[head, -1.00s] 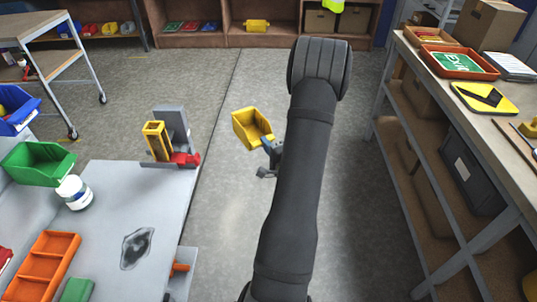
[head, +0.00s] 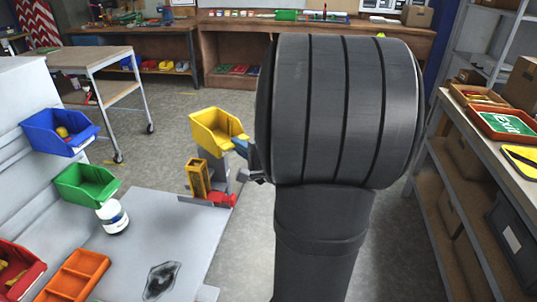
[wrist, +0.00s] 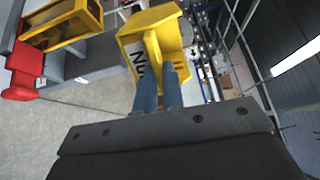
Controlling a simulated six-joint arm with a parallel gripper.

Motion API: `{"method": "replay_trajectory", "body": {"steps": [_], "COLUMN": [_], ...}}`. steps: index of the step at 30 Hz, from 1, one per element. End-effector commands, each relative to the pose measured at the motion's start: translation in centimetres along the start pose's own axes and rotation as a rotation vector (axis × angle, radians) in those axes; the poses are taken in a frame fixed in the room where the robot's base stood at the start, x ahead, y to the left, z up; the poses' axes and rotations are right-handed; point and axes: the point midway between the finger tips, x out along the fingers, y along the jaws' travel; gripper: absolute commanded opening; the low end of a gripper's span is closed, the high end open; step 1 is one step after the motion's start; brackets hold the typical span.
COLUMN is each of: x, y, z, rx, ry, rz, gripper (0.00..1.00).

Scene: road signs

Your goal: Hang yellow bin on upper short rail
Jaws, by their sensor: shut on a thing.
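The yellow bin (head: 213,132) is in the air in the head view, left of my arm and above the far right corner of the grey workbench. My gripper (head: 243,148) is shut on its right side. In the wrist view, the blue fingers (wrist: 159,88) pinch the bin (wrist: 178,32) at a wall with dark lettering. A blue bin (head: 57,132) and a green bin (head: 86,186) hang on the grey panel (head: 30,95) at the left. I cannot make out for certain which edge there is the upper short rail.
A yellow upright frame (head: 197,179) with a red base (head: 221,199) stands on the workbench corner, close below the bin. A white jar (head: 113,217), an orange tray (head: 76,275) and a red bin (head: 14,268) are nearer. A trolley (head: 105,55) stands behind.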

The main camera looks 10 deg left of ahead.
Motion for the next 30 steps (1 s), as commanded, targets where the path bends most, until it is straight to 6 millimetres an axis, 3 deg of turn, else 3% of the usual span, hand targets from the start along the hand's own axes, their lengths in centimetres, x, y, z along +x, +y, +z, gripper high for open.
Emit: {"method": "replay_trajectory", "body": {"steps": [1,8,12,18,24,30], "x": [0.4,0.7,-0.2,-2.4,-4.2,-4.6], "y": [-1.1,-4.8,-6.5,-8.4,-9.2,-9.4], "z": [2.2,11.9,17.6,24.2,27.9,29.1], "rx": [-0.004,-0.002,-0.001,-0.007,-0.009,-0.01], "ry": [-0.045,-0.24,-0.351,-0.488,-0.565,-0.588], "rz": [-0.004,0.0,0.007,0.019,0.028,0.032], "gripper": [0.0,0.0,0.0,0.0,0.0,0.0]}}
